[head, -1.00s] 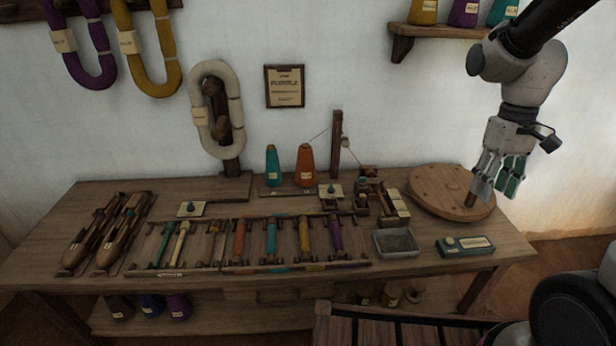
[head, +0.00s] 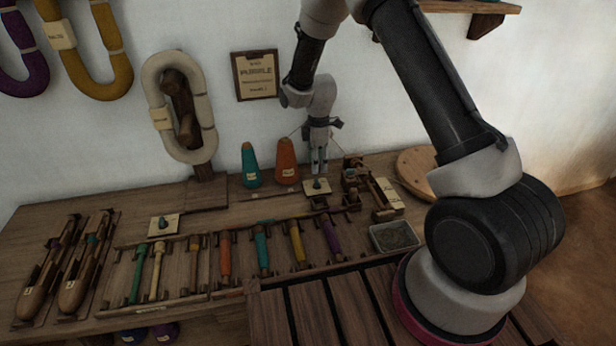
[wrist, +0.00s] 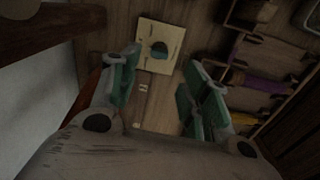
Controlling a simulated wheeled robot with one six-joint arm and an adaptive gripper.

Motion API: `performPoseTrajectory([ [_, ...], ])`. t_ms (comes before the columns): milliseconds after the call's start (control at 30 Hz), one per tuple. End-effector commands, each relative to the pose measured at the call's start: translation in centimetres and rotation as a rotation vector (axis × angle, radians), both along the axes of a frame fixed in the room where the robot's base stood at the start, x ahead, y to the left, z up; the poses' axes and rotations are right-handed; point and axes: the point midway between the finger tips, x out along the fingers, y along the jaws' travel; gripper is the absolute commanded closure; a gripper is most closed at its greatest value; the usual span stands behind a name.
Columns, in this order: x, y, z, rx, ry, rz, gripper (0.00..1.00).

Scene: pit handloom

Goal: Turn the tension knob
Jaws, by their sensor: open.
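The knob appears free of the fingers; the exact height gap is hard to judge. A second cream plate with a small teal knob (head: 162,222) sits farther left on the bench.
Teal (head: 250,165) and orange (head: 286,162) cones stand just left of my gripper. A wooden winding device (head: 358,180) is close on the right, with a grey tray (head: 394,236) in front. Racked coloured bobbins (head: 262,248) lie nearer. My arm hides the post.

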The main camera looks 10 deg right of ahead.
Motion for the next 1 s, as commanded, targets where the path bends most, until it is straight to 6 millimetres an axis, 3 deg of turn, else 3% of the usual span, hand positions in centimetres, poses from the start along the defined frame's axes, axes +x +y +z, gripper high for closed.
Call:
performPoseTrajectory([
  [167, 0.1, 0.0, -0.6, 0.002, -0.005, 0.064, 0.54],
  [600, 0.1, 0.0, -7.0, 0.001, -0.004, 0.063, 0.54],
  [967, 0.1, 0.0, -7.8, 0.002, -0.005, 0.062, 0.54],
  [1000, 0.1, 0.0, -7.8, 0.002, -0.005, 0.062, 0.59],
])
